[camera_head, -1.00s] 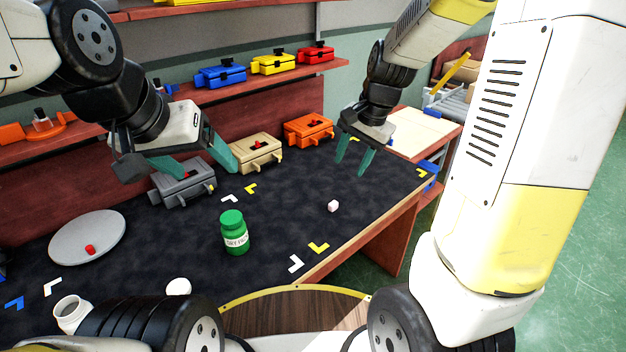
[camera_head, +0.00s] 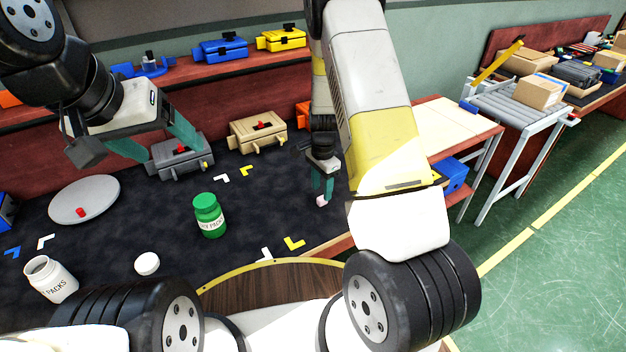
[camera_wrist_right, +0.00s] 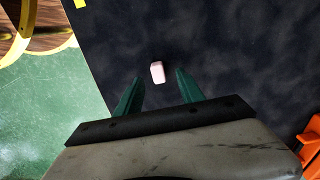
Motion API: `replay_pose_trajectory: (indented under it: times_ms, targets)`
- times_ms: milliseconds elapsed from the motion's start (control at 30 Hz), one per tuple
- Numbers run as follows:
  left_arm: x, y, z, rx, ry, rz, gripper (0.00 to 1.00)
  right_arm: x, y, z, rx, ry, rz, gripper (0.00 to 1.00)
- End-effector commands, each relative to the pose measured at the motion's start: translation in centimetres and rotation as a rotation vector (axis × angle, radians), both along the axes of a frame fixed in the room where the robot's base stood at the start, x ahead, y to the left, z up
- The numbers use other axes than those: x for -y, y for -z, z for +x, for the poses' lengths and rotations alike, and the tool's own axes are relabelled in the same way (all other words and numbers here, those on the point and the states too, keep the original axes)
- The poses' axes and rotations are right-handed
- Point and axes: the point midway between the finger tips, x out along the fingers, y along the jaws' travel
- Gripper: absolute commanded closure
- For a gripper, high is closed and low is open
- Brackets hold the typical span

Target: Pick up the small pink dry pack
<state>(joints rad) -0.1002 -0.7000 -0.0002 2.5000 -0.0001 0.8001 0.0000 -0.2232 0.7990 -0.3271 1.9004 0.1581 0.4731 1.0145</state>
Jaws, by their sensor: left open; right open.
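The small pink dry pack (camera_head: 322,200) lies on the dark mat near the table's right edge. In the right wrist view the pack (camera_wrist_right: 158,72) sits just beyond and between the two green fingertips. My right gripper (camera_head: 323,188) points down right above the pack; its fingers (camera_wrist_right: 158,80) are apart with nothing held. I cannot tell how high the tips are above the mat. My left gripper (camera_head: 160,145) is open and empty over the back left of the table, in front of the grey box (camera_head: 182,155).
A green jar (camera_head: 209,216) stands mid-table. A white open jar (camera_head: 50,279), a white lid (camera_head: 147,264) and a grey disc (camera_head: 84,200) with a red piece are at left. A tan box (camera_head: 258,132) stands at the back. My right arm hides part of the table's right side.

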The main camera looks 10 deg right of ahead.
Motion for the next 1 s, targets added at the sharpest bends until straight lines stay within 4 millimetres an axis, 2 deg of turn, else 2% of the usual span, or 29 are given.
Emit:
replay_pose_trajectory:
  times_ms: [200, 333, 533, 767, 1000]
  targets:
    - [0.0, 0.0, 0.0, 0.000, 0.000, 0.000, 0.24, 0.3, 3.3, -0.3, -0.002, 0.000, 0.000, 0.55]
    - [0.0, 0.0, 0.0, 0.000, 0.000, 0.000, 0.24, 0.2, 3.9, -0.2, 0.000, -0.001, 0.001, 0.55]
    - [0.0, 0.0, 0.0, 0.000, 0.000, 0.000, 0.24, 0.2, 3.9, -0.2, 0.001, -0.001, 0.000, 0.55]
    - [0.0, 0.0, 0.0, 0.000, 0.000, 0.000, 0.24, 0.2, 3.9, -0.2, 0.001, -0.001, 0.000, 1.00]
    - [0.0, 0.0, 0.0, 0.000, 0.000, 0.000, 0.24, 0.2, 3.9, -0.2, 0.001, -0.001, 0.000, 1.00]
